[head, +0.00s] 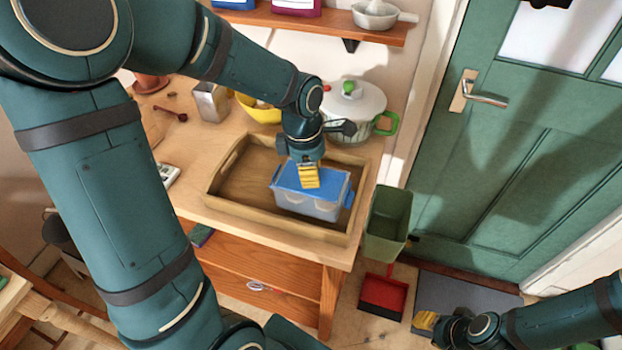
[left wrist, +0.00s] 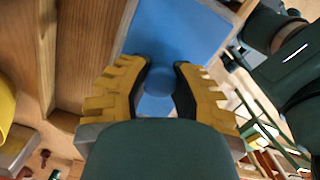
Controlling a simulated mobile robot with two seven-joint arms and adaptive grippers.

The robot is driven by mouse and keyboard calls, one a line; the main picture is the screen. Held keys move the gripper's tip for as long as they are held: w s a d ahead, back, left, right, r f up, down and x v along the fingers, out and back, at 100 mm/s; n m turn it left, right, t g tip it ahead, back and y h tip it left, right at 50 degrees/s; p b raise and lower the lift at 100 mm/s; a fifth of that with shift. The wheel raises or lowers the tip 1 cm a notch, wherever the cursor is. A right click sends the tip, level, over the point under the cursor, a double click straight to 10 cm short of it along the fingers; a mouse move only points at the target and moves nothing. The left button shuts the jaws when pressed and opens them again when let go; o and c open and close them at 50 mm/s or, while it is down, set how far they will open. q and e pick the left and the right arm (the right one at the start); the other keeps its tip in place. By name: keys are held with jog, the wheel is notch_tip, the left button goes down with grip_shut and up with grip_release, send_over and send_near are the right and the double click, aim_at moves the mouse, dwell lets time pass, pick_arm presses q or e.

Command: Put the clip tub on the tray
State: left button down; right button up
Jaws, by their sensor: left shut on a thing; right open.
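The clip tub (head: 308,206) has a blue lid and a pale, see-through body with blue clips. It is over the wooden tray (head: 228,205), toward the tray's right end and inside its rim outline. I cannot tell whether its base touches the tray floor. My left gripper (head: 309,185) comes down from above and is shut on the tub at its lid. In the left wrist view, the yellow fingers (left wrist: 160,95) close around a round blue part of the lid (left wrist: 178,35). My right gripper (head: 424,320) is open and empty, low over the floor at the right.
A white pot (head: 352,108) with green handles stands behind the tray. A yellow bowl (head: 258,108) and a metal container (head: 211,102) are at the back left. A green bin (head: 388,222) stands beyond the table's right edge. The tray's left part is bare.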

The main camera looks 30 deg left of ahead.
pick_arm(q)
notch_tip(320, 180, down, 2)
jog(key=shift+f, duration=0.1)
jog(key=shift+f, duration=0.1)
jog(key=c, duration=0.8)
grip_release()
jog(key=shift+c, duration=0.2)
jog(key=shift+r, duration=0.2)
jog(key=r, duration=0.4)
jog(key=r+p, duration=0.1)
jog(key=r, duration=0.3)
jog(key=a+r+p, duration=0.1)
jog(key=r, duration=0.3)
jog(key=shift+s+a, duration=0.1)
jog(key=shift+s, duration=0.25)
